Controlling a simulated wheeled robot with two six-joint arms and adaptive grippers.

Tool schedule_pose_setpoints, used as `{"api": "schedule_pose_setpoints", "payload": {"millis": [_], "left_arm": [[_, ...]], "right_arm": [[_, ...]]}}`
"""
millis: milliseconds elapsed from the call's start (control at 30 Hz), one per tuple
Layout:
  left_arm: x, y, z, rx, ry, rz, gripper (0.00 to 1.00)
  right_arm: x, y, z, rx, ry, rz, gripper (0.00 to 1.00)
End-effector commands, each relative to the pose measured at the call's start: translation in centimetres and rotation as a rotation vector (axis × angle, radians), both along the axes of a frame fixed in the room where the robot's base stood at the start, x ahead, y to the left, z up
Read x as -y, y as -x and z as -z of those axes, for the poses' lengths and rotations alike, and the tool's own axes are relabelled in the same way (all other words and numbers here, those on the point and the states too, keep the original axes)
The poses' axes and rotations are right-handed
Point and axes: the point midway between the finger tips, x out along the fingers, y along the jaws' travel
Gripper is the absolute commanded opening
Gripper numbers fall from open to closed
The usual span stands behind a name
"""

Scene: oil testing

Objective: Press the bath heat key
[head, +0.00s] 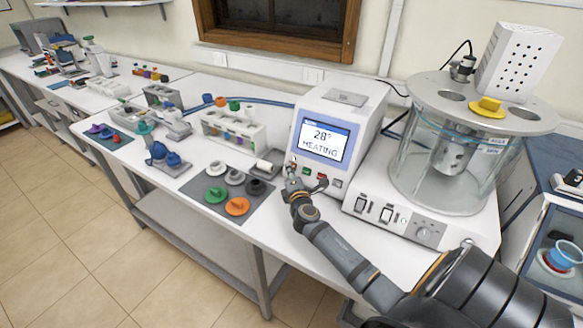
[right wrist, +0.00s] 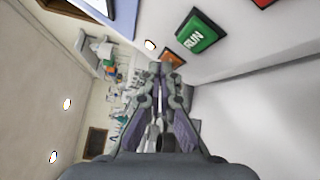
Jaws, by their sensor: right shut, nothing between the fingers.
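The bath controller (head: 357,118) is a white box with a blue-framed screen (head: 325,140) reading 28° and HEATING. A row of small keys sits under the screen. In the right wrist view a green key (right wrist: 198,35) is marked RUN, a red key (right wrist: 262,3) shows at the top edge, and an orange key (right wrist: 173,59) lies right at my fingertips, its label not readable. My right gripper (head: 293,184) is shut and empty, in front of the controller's lower left; its fingertips (right wrist: 165,70) overlap the orange key. I cannot tell whether they touch it. My left gripper is not in view.
A glass bath (head: 440,165) with a metal lid stands right of the controller on a white base with switches (head: 388,214). A grey mat (head: 215,180) with coloured caps lies to the left, and a tube rack (head: 233,130) stands behind it.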

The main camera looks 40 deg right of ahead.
Motion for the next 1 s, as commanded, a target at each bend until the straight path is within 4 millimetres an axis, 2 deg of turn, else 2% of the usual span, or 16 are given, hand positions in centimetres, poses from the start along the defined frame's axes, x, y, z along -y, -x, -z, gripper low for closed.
{"api": "schedule_pose_setpoints", "payload": {"millis": [367, 700, 1000], "left_arm": [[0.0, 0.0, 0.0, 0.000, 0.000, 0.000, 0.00], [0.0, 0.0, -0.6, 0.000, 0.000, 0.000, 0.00], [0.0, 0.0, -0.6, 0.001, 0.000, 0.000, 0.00]], "right_arm": [[0.0, 0.0, 0.0, -0.001, 0.000, 0.000, 0.00], [-1.3, 0.6, -0.6, 0.000, -0.002, 0.001, 0.00], [-1.4, 0.6, -0.6, 0.000, -0.001, 0.000, 0.00]]}}
